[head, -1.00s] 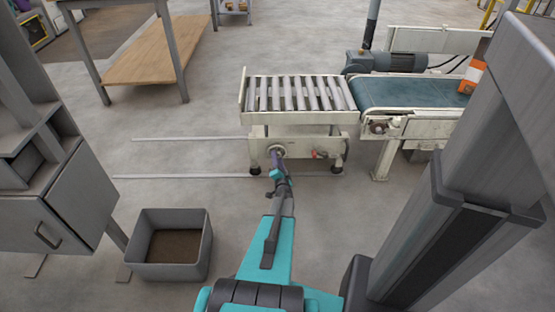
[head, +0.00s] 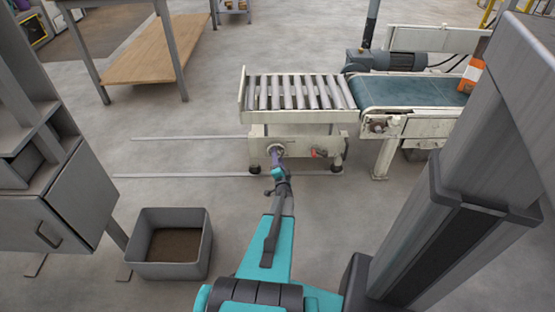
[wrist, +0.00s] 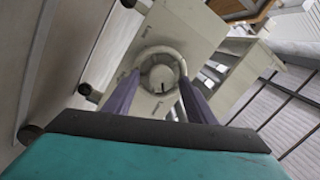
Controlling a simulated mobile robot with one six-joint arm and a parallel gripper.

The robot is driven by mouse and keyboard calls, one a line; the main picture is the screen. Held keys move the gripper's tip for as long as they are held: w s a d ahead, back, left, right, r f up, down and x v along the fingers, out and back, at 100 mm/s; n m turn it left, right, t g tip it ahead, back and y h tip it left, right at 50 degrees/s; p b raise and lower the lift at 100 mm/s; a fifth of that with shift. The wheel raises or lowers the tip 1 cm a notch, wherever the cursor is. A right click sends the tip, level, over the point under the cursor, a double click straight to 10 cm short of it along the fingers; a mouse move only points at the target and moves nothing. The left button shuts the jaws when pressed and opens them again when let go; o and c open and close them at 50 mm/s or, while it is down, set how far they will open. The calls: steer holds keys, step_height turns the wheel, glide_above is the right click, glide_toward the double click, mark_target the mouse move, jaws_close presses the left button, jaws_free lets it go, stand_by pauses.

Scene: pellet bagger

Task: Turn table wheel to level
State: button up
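The roller table (head: 298,117) stands in the middle of the head view, a cream frame with grey rollers, its right end against the conveyor. The table wheel (wrist: 160,70), a small pale ring with a hub, is on the table's front face. My gripper (head: 277,155) reaches it from the front. In the wrist view, its two purple fingers lie on opposite sides of the wheel's rim and appear closed on it. The wrist view is tilted relative to the table. In the head view the fingers hide most of the wheel.
A red part (head: 319,153) sits right of the wheel. A grey bin (head: 172,271) stands at front left, beside a grey cabinet (head: 48,212). Floor left of the table is clear, with two pale rails.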

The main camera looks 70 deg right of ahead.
steer(key=shift+a, duration=0.2)
steer(key=p+v, duration=0.2)
steer(key=v, duration=1.1)
steer(key=shift+a, duration=0.2)
steer(key=shift+s, duration=0.1)
